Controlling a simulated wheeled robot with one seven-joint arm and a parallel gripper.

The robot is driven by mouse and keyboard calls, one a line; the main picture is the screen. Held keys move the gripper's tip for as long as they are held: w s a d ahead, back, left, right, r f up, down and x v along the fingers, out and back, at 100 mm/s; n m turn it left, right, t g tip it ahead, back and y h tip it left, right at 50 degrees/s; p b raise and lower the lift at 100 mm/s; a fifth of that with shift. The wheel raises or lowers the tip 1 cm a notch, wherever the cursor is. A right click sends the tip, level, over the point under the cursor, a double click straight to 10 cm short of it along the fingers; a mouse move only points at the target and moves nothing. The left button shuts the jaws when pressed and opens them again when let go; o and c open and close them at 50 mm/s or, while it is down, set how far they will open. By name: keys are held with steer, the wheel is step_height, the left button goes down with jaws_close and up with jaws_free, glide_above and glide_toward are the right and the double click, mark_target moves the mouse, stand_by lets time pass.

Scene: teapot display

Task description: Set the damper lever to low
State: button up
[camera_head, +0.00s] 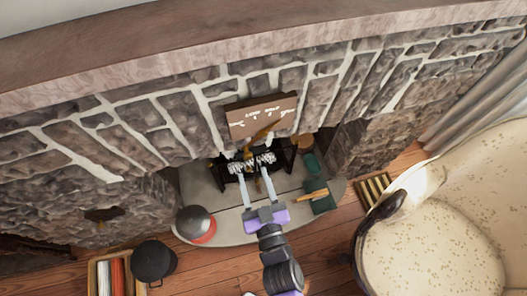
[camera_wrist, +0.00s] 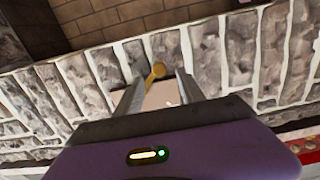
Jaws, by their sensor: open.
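The damper plate (camera_head: 262,112) is a brown board with pale markings on the stone front above the firebox. The brass damper lever (camera_head: 263,132) hangs at its lower edge, angled down to the left. Its rounded brass end (camera_wrist: 156,71) shows in the wrist view between and beyond my fingertips. My gripper (camera_head: 254,172) is open, its two pale fingers reaching up towards the lever from in front. I cannot tell whether the fingers touch the lever. The plate's markings are too small to read.
A dark grate with logs (camera_head: 250,162) sits in the firebox behind my fingers. A dark pot with a red base (camera_head: 197,224) stands on the hearth at left, a black pot (camera_head: 154,261) on the floor. A green object (camera_head: 318,202) lies right, near a cream armchair (camera_head: 430,245).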

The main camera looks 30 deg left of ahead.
mark_target(246, 159)
steer(key=b+x, duration=0.1)
steer(key=x, duration=0.6)
steer(key=shift+w+a, duration=0.1)
steer(key=shift+w, duration=0.15)
steer(key=shift+c, duration=0.3)
jaws_close()
steer(key=shift+s+a+r, duration=0.15)
steer(key=shift+s+a, duration=0.05)
stand_by(0.7)
